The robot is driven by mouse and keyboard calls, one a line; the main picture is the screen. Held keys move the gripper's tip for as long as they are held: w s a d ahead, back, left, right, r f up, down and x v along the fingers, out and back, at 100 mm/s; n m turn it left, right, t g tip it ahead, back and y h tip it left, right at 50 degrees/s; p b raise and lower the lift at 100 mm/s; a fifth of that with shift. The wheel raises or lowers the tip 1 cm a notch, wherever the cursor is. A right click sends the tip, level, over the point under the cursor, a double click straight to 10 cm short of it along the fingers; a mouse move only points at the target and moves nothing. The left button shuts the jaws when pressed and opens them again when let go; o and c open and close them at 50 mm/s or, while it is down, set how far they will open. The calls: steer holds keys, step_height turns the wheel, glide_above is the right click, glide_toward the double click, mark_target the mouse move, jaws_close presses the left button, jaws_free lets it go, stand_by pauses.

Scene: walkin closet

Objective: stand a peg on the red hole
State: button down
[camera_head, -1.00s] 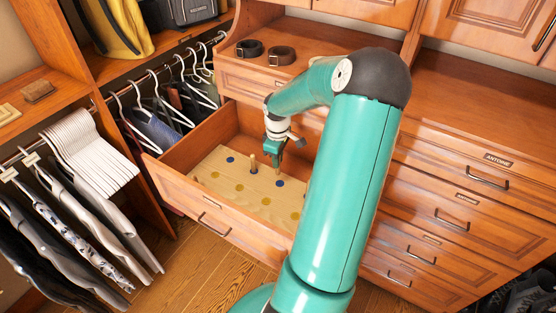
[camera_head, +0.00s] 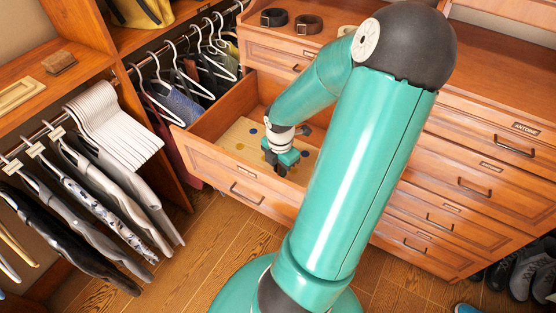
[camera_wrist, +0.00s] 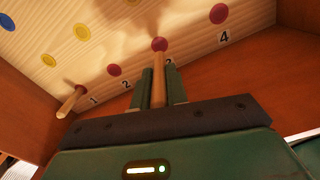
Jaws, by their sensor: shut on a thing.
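My gripper (camera_wrist: 158,88) is shut on a wooden peg (camera_wrist: 159,75), held between its green fingers. The peg's far end overlaps the lower edge of a red hole (camera_wrist: 159,43) in the wrist view; I cannot tell whether it touches or is in it. A second wooden peg (camera_wrist: 70,102) stands at the row's left end, by the label 1. Other red holes (camera_wrist: 114,70) and (camera_wrist: 219,13) show empty. In the head view my gripper (camera_head: 281,167) is low over the front of the pale board (camera_head: 238,135); the held peg is hidden there.
The board lies inside an open drawer (camera_head: 232,183), whose front and side walls rise close around my gripper. Yellow holes (camera_wrist: 82,31) and blue ones (camera_wrist: 63,2) lie beyond the red row. Hanging clothes (camera_head: 90,190) are at the left. Two rolled belts (camera_head: 290,20) lie above.

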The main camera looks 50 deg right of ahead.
steer(key=shift+w+a+f, duration=0.1)
steer(key=shift+w+f, duration=0.1)
steer(key=shift+s+f, duration=0.25)
steer(key=shift+f, duration=1.55)
steer(key=shift+w+f, duration=0.1)
steer(key=shift+f, duration=1.5)
stand_by(0.6)
steer(key=shift+f, duration=0.25)
steer(key=c, duration=1.3)
jaws_free()
